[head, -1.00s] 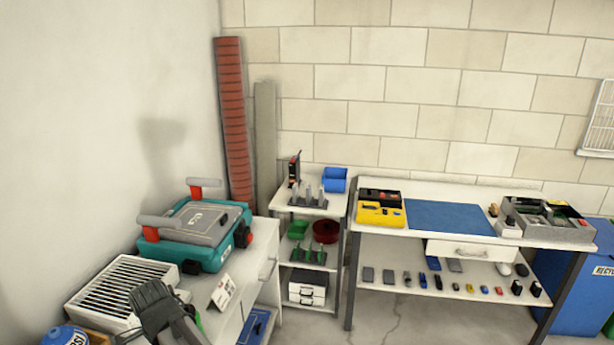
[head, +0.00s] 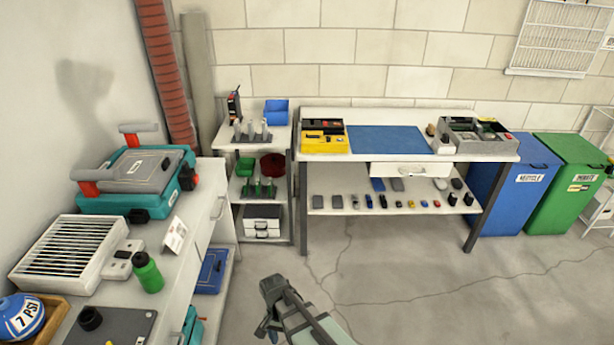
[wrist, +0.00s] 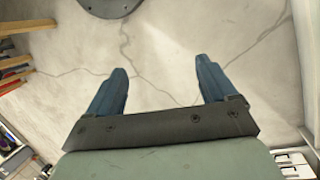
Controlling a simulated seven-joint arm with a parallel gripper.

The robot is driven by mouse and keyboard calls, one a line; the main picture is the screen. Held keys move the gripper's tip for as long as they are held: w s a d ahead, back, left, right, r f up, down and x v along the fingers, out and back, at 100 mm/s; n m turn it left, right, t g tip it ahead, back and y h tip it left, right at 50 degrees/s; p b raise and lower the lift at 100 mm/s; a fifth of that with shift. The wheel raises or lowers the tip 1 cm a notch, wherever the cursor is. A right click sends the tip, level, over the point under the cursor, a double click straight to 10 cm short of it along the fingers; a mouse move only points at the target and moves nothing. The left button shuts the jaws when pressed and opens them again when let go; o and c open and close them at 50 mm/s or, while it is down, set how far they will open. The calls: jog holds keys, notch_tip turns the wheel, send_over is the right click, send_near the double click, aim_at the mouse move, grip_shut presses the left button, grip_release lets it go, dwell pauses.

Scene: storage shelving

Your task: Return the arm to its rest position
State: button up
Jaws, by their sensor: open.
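My gripper shows in the wrist view (wrist: 162,85) with its two blue fingers spread apart and nothing between them. Bare concrete floor (wrist: 165,50) lies beyond the fingers. In the head view my arm is at the bottom middle, over the open floor to the right of the left bench (head: 165,265). The fingertips are hard to make out in the head view.
The left bench carries a teal machine (head: 140,180), a white slatted box (head: 75,250), a green bottle (head: 148,272) and a blue ball (head: 20,317). A workbench (head: 385,157) with a blue mat stands at the back. Blue (head: 520,185) and green (head: 565,190) bins stand right. The middle floor is clear.

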jog(key=s+d+f+n+g+y, duration=0.1)
jog(key=s+d+f+n, duration=0.1)
jog(key=s+d+f, duration=0.5)
jog(key=s+d+f+n+g, duration=0.2)
jog(key=s+d+f, duration=0.5)
jog(key=s+d, duration=0.7)
jog(key=shift+s+d+f+g+y, duration=0.15)
jog(key=shift+d+g+y, duration=0.2)
jog(key=shift+d, duration=0.75)
